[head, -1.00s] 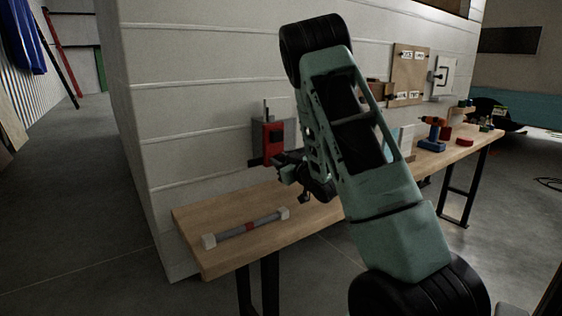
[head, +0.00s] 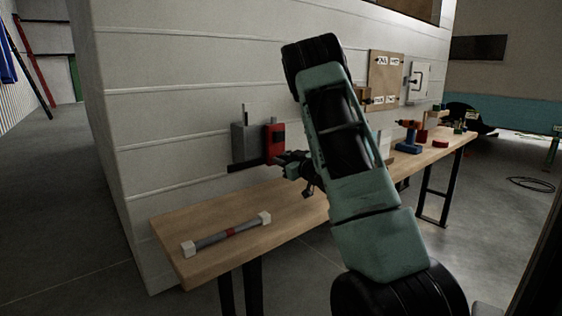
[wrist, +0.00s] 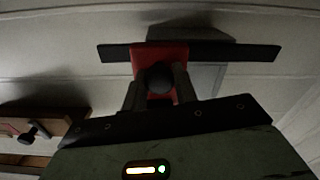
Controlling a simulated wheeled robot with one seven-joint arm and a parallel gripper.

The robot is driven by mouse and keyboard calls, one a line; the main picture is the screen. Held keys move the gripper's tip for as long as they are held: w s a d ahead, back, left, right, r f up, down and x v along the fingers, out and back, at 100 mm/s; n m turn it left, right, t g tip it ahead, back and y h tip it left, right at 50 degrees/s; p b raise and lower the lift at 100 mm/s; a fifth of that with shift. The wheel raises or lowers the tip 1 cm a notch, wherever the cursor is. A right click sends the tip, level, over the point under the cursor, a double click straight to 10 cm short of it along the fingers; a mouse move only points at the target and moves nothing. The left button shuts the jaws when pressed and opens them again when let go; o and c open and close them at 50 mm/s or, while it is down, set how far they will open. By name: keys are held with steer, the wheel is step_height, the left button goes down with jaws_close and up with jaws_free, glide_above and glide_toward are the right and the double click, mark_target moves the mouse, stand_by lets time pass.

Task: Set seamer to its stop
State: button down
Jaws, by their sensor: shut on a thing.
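The seamer is a red block (head: 274,143) on a dark rail (head: 240,167) fixed to the white panelled wall, above the bench. A grey block (head: 244,140) with an upright pin stands left of the red block in the head view. My gripper (head: 288,164) is at the front of the red block. In the wrist view, my gripper (wrist: 159,88) is shut on the round black knob (wrist: 160,77) of the red block (wrist: 158,55). The rail (wrist: 240,52) runs across behind it, with more of it showing right than left. The head view hides much of the rail.
A wooden bench (head: 190,214) runs below along the wall. A grey rod with white end blocks and a red band (head: 230,233) lies on its near end. A drill (head: 408,138) stands further along. A wooden panel (head: 386,75) hangs on the wall.

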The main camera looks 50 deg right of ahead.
steer(key=c, duration=1.1)
jaws_free()
steer(key=shift+s+d, duration=0.1)
steer(key=shift+d, duration=0.15)
steer(key=v, duration=1.7)
steer(key=shift+s+a, duration=0.15)
